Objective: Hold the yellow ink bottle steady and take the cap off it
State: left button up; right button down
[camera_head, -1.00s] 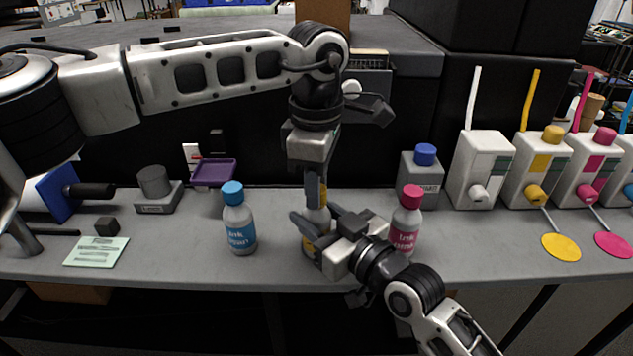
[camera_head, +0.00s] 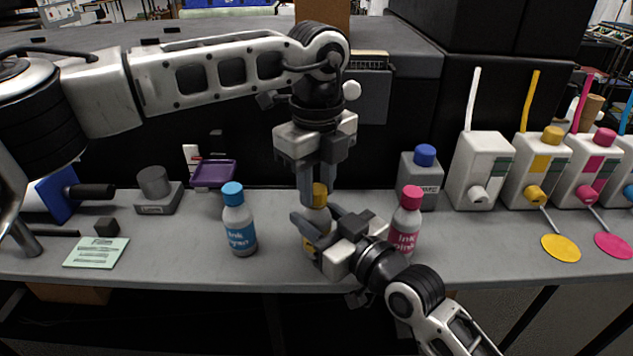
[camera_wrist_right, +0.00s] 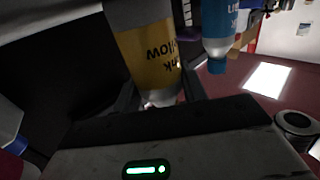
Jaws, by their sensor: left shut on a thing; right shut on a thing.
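The yellow ink bottle (camera_head: 312,243) stands upright on the grey bench, mostly hidden by my grippers. In the right wrist view its yellow label (camera_wrist_right: 150,55) fills the space between the fingers. My right gripper (camera_head: 318,232) comes from the lower right and is shut on the bottle's body. My left gripper (camera_head: 316,190) points straight down from above, its fingers shut on the yellow cap (camera_head: 320,192) at the bottle's top. Whether the cap is still seated on the neck is hidden by the fingers.
A cyan ink bottle (camera_head: 239,225) stands to the left and a pink ink bottle (camera_head: 405,222) close to the right, near my right gripper. White ink tanks (camera_head: 483,165) line the right side. A pale green note (camera_head: 96,252) lies at the left.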

pick_arm(q)
jog(key=n, duration=0.5)
jog(key=shift+n, duration=0.3)
jog(key=o, duration=1.1)
jog(key=shift+r, duration=0.1)
